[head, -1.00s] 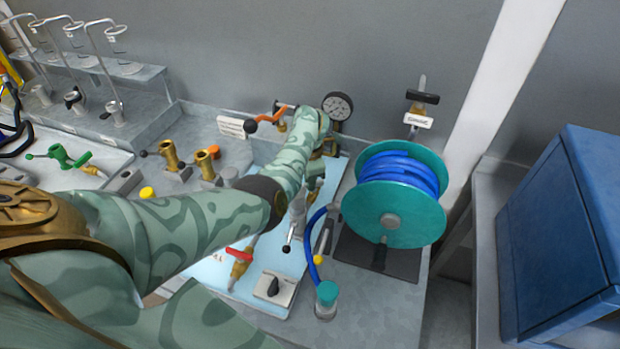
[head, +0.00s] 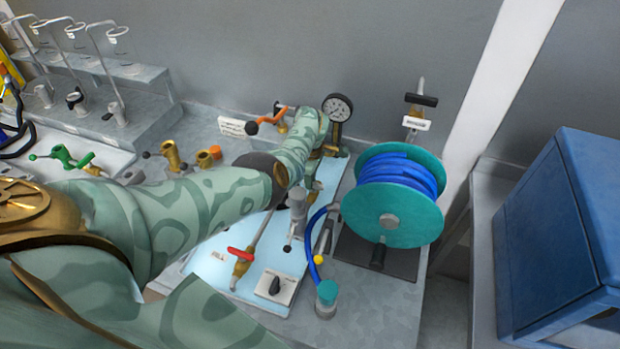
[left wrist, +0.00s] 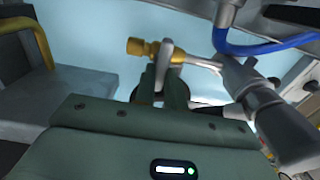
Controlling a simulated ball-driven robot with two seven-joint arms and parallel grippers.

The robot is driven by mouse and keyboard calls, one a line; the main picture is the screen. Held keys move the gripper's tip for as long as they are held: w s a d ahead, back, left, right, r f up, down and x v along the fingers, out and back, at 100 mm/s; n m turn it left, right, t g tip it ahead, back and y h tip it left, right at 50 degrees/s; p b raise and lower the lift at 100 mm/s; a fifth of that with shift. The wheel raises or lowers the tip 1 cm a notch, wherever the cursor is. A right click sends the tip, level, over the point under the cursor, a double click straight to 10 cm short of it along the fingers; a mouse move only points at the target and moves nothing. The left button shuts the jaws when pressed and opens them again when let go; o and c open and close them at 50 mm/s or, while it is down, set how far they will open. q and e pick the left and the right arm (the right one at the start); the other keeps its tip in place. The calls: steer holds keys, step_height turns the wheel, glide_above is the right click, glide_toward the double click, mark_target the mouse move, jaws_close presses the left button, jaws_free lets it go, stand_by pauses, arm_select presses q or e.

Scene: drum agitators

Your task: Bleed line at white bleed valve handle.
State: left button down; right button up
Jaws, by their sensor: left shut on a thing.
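In the left wrist view my left gripper (left wrist: 166,84) is shut, its two green fingers around the lower end of a pale, whitish lever (left wrist: 167,52), which I take for the white bleed valve handle. The lever stands at a brass fitting (left wrist: 139,47), with a metal stem running to the right. The fingertips hide the lower part of the lever. In the head view my left arm reaches over the pale blue panel and hides the gripper and this handle. My right gripper is not in view.
A teal reel with blue hose (head: 392,195) stands right of the panel. A red-handled valve (head: 241,254), a black knob plate (head: 276,287) and a grey upright fitting (head: 297,204) are near my arm. A gauge (head: 337,107) and orange-handled valve (head: 268,120) stand behind.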

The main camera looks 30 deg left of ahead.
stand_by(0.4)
arm_select(q)
steer(key=c, duration=1.5)
jaws_free()
steer(key=shift+o, duration=0.2)
step_height(320, 180, up, 16)
steer(key=p, duration=0.8)
